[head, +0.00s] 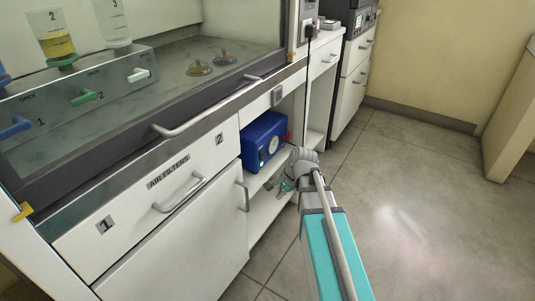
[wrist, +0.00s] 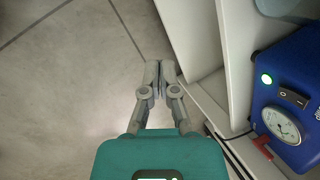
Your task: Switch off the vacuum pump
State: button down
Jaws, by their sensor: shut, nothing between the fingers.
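The vacuum pump is a blue box (head: 262,138) on a shelf in the open bay of the white bench. In the wrist view the pump (wrist: 306,75) is at the right edge, partly cut off. My gripper (head: 277,187) is in front of the bay, below and right of the pump in the head view. In the wrist view my gripper (wrist: 158,68) is shut and empty, left of the pump and apart from it.
White bay panels (wrist: 199,40) stand between my fingers and the pump in the wrist view. A red part (wrist: 263,146) sits by the pump's lower corner. A drawer handle (head: 243,196) sticks out left of the bay. The grey tiled floor (head: 410,190) on the right is clear.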

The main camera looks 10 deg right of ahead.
aim_at(262, 155)
jog(key=w+d+r+m+t+y+p, duration=0.1)
jog(key=w+d+r+m+t+p, duration=0.1)
jog(key=w+d+r+m, duration=0.2)
jog(key=w+d+r+m+t+y+p, duration=0.1)
jog(key=w+d+r+m+p, duration=0.2)
jog(key=m, duration=0.7)
jog(key=w+r, duration=0.2)
jog(key=w, duration=0.2)
jog(key=shift+d+r+t+y, duration=0.3)
jog(key=shift+d+t, duration=0.05)
jog(key=shift+t, duration=0.05)
jog(key=shift+f, duration=0.1)
jog(key=shift+w+a+r+b+x, duration=0.3)
jog(key=shift+b+x, duration=0.95)
jog(key=shift+x, duration=0.9)
jog(key=shift+w+a+r+b+x, duration=0.15)
jog(key=shift+r+b+x, duration=0.15)
jog(key=shift+b+x, duration=1.4)
jog(key=shift+w+a+r+b+x, duration=0.3)
jog(key=shift+b+x, duration=0.45)
jog(key=shift+x, duration=1.9)
jog(key=shift+s, duration=0.1)
